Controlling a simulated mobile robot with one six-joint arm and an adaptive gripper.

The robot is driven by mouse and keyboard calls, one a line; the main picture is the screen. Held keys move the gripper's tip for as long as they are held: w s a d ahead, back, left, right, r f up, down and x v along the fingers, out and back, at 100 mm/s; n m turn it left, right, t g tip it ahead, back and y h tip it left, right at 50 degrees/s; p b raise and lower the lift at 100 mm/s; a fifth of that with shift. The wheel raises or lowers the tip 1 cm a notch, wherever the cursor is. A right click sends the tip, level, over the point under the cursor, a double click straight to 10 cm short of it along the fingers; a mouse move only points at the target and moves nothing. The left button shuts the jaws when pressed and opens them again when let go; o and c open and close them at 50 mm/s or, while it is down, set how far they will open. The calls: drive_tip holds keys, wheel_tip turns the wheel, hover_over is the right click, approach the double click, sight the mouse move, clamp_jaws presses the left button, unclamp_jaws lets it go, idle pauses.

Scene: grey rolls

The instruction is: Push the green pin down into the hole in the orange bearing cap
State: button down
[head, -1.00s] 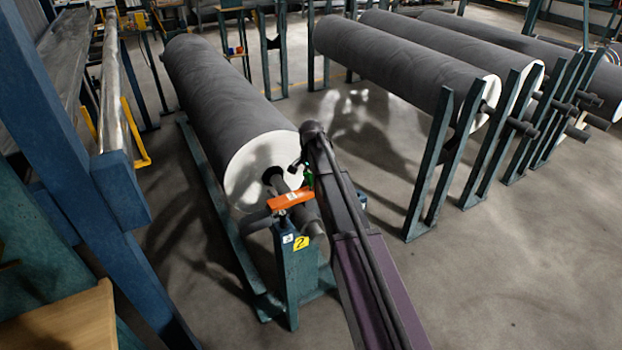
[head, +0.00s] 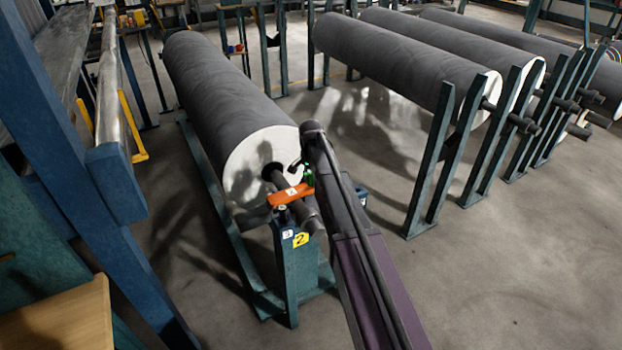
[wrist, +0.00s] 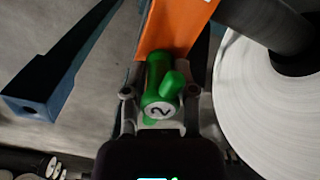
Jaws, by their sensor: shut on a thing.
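The orange bearing cap (head: 290,195) lies across the roll's dark shaft on top of the stand; it also shows in the wrist view (wrist: 177,25). The green pin (wrist: 158,70) has a white end marked "2" and a short side handle. My gripper (wrist: 159,95) is shut on the pin, with a finger on each side. In the head view the pin (head: 308,177) shows as a small green patch beside the cap's right end, and my arm hides most of my gripper. The hole, and whether the pin's tip is in it, cannot be seen.
A large grey roll (head: 215,95) lies behind the cap, its white end face close by. The teal stand (head: 298,275) bears a yellow label. More grey rolls (head: 400,60) rest on racks at the right. A blue beam (head: 75,130) stands at the left; open floor lies at the right.

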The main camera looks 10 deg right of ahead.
drive_tip(key=shift+f, duration=0.2)
idle(0.3)
drive_tip(key=shift+c, duration=1.7)
unclamp_jaws()
drive_tip(key=shift+r, duration=0.1)
wheel_tip(320, 180, up, 13)
drive_tip(key=p, duration=1.2)
drive_tip(key=shift+p, duration=0.4)
drive_tip(key=shift+s, duration=0.1)
drive_tip(key=s+r+n+p, duration=0.2)
drive_tip(key=s+n+p, duration=0.1)
drive_tip(key=s, duration=0.6)
drive_tip(key=s+r+n+p, duration=0.2)
drive_tip(key=s+r+n, duration=0.1)
drive_tip(key=s, duration=0.7)
drive_tip(key=s+r+n+p, duration=0.3)
drive_tip(key=s, duration=0.7)
drive_tip(key=shift+r+n+p, duration=0.25)
drive_tip(key=shift+n+p, duration=0.05)
